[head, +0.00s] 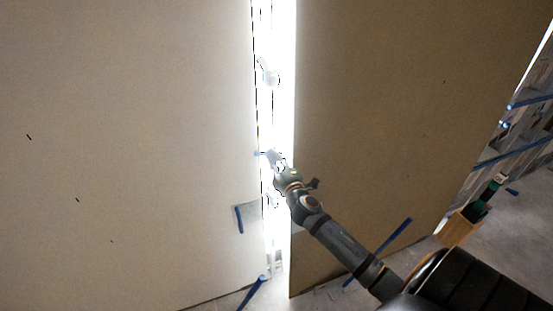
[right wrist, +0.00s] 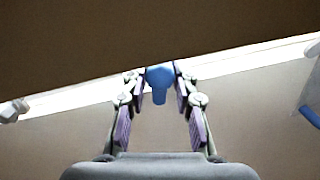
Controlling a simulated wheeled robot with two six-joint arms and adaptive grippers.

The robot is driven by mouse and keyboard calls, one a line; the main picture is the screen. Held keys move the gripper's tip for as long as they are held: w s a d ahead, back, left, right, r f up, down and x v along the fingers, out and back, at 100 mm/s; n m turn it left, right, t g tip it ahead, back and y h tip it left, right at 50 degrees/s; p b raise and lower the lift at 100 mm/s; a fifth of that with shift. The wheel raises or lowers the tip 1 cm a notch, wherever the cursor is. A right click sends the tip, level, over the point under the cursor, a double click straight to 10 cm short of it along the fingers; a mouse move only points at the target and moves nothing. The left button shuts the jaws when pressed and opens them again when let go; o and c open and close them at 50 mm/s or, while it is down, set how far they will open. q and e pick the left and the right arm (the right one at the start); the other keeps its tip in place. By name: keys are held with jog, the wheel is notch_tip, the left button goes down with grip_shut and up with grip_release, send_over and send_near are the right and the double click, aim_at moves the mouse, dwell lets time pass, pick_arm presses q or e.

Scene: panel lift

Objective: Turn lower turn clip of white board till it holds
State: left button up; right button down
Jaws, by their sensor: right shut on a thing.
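The white board (head: 130,150) stands upright on the left, pale cream in this light. A small blue turn clip (head: 260,153) sits at its right edge, beside the bright gap. My right gripper (head: 271,157) reaches to this clip from the lower right. In the right wrist view the blue clip (right wrist: 160,82) lies between the fingertips of my right gripper (right wrist: 160,88), which is shut on it. The fingers partly hide the clip. I cannot tell how far it is turned. My left gripper is not in view.
A brown board (head: 390,110) stands right of the bright gap. A whitish fitting (head: 268,72) shows higher in the gap. A blue bar (head: 239,219) is low on the white board, and another blue bar (head: 252,292) is near the floor. A wooden box (head: 459,228) stands at right.

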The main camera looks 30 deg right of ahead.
jog(key=shift+n+p, duration=0.45)
jog(key=shift+n, duration=1.15)
jog(key=c, duration=1.3)
grip_release()
jog(key=v, duration=1.2)
jog(key=shift+f, duration=0.15)
